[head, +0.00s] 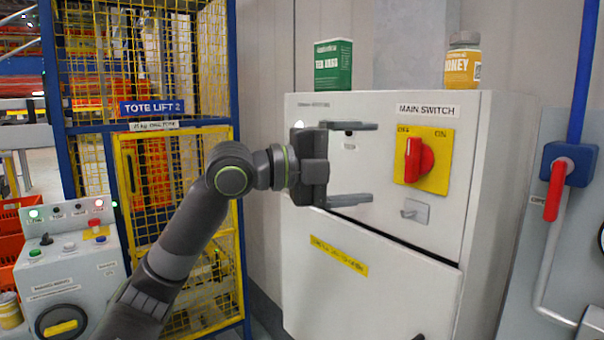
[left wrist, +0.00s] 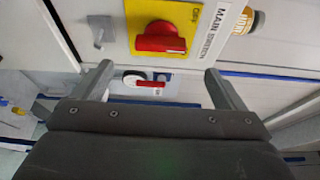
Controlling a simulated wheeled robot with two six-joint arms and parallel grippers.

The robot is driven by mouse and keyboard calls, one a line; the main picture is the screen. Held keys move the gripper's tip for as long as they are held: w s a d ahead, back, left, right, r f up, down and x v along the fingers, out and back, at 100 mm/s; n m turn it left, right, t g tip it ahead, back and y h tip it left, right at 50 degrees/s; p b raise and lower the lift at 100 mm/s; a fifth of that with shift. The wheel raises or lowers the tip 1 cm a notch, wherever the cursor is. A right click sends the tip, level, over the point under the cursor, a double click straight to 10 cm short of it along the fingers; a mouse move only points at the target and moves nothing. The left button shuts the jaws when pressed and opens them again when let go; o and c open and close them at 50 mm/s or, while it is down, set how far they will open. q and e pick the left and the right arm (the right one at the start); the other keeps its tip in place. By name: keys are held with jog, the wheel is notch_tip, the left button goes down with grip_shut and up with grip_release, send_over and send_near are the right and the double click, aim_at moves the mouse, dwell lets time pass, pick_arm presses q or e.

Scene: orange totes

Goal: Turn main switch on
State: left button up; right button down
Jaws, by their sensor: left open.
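The main switch is a red knob (head: 419,160) on a yellow plate (head: 440,146) marked OFF at left and ON at right, under a MAIN SWITCH label on a pale cabinet (head: 385,240). Its grip bar stands about upright. In the left wrist view the knob (left wrist: 160,38) shows beyond the fingers, its bar lying sideways. My left gripper (head: 374,162) is open and empty, left of the knob in the head view, one finger above the other. It appears apart from the knob. In the wrist view the gap between its fingertips (left wrist: 158,70) is clear. My right gripper is not seen.
A small metal latch (head: 415,210) sticks out below the plate. A green box (head: 333,65) and a honey jar (head: 462,60) stand on the cabinet. A blue unit with a red handle (head: 556,190) is at right. A yellow-mesh tote lift (head: 150,110) and control console (head: 70,265) are at left.

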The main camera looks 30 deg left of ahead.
pick_arm(q)
jog(key=b+v, duration=0.5)
jog(key=v, duration=0.4)
jog(key=shift+w, duration=0.1)
dwell(0.7)
